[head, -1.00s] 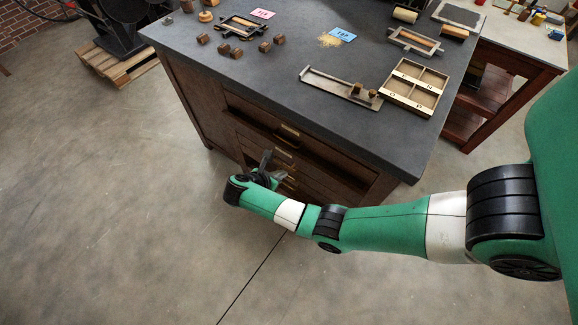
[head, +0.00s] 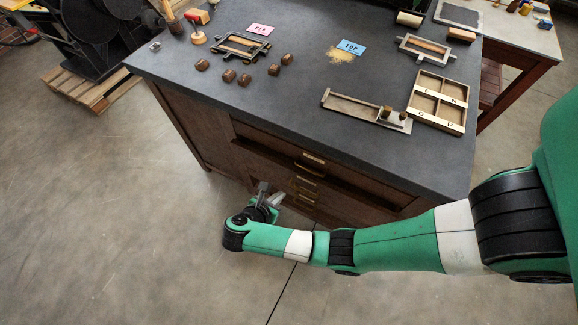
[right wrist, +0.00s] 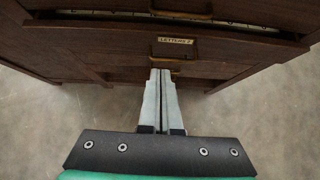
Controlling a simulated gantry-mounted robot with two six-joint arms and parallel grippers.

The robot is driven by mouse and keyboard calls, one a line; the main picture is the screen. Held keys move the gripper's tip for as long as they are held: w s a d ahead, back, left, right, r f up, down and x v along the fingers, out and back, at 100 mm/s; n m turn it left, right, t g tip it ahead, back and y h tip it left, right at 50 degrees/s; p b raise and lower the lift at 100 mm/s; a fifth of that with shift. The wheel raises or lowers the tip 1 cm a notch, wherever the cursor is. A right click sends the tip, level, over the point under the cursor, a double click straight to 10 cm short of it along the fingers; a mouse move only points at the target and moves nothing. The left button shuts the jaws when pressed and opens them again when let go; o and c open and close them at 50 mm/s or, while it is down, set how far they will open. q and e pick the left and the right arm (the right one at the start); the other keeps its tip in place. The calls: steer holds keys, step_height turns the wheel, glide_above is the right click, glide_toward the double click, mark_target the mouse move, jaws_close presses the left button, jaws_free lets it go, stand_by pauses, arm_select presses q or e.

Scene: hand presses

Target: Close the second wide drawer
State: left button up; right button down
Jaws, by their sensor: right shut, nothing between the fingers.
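The dark wooden cabinet (head: 215,150) has a stack of wide drawers in its front. The uppermost visible handle (head: 313,160) is brass, with a further drawer handle (head: 305,182) below it. In the right wrist view, a labelled wide drawer front (right wrist: 110,42) juts out, with an open gap along its top. Its brass handle (right wrist: 172,56) lies just beyond my fingertips. My right gripper (head: 268,188) is low in front of the cabinet; its fingers (right wrist: 161,72) are together and empty, pointing at the drawer front. Whether they touch it I cannot tell. My left gripper is not in view.
The grey worktop (head: 250,100) holds small wooden blocks (head: 244,80), a compartment tray (head: 438,98) and a metal composing tray (head: 360,110). A wooden pallet (head: 95,90) stands at left. The floor (head: 130,200) before the cabinet is clear.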

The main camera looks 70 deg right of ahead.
steer(key=b, duration=0.4)
glide_toward(301, 177)
steer(key=x, duration=0.5)
steer(key=shift+d+f, duration=0.1)
steer(key=shift+f, duration=0.25)
steer(key=shift+d, duration=0.2)
